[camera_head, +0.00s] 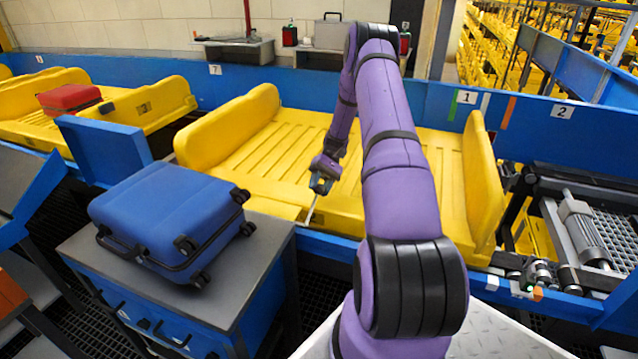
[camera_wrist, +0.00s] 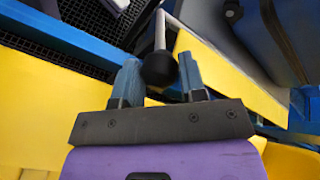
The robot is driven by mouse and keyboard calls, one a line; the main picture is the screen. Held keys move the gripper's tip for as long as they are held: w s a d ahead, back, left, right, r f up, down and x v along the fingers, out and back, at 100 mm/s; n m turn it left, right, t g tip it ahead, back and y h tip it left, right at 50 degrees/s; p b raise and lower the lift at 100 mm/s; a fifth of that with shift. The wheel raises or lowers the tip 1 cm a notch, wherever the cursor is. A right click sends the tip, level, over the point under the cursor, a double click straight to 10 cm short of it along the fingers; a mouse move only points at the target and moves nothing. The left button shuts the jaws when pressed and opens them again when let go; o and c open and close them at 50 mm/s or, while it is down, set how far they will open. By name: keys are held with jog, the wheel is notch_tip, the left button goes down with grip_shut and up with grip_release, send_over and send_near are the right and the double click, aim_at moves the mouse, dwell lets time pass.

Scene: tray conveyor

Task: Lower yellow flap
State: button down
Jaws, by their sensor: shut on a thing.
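A yellow flap (camera_head: 268,230) shows at the front edge of the yellow tray (camera_head: 255,152), just right of the blue suitcase; it looks nearly flat. In the wrist view a yellow panel, which seems to be this flap (camera_wrist: 222,75), lies right of the lever. A thin pale metal lever (camera_head: 311,211) slants up beside the flap. My gripper (camera_head: 321,184) is at the lever's upper end. In the wrist view my gripper (camera_wrist: 158,84) is shut on the lever's black knob (camera_wrist: 159,69), with a blue finger on each side.
A blue suitcase (camera_head: 170,217) lies on a grey-topped blue cart (camera_head: 225,287) left of the lever. A red suitcase (camera_head: 69,98) is on another yellow tray at far left. A blue rail (camera_head: 330,245) runs along the conveyor's front. Rollers are at right.

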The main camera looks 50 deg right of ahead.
jog(key=shift+s+d+f, duration=0.1)
jog(key=shift+d+f, duration=0.05)
jog(key=shift+f, duration=0.3)
jog(key=shift+s+d+f, duration=0.1)
jog(key=shift+d+f, duration=0.05)
jog(key=shift+f, duration=0.25)
jog(key=c, duration=1.8)
grip_release()
jog(key=o, duration=1.1)
jog(key=shift+d, duration=0.1)
jog(key=shift+c, duration=0.2)
jog(key=shift+w, duration=0.1)
jog(key=shift+w+r, duration=0.1)
jog(key=shift+w+d+r, duration=0.1)
jog(key=v, duration=1)
jog(key=shift+d, duration=0.2)
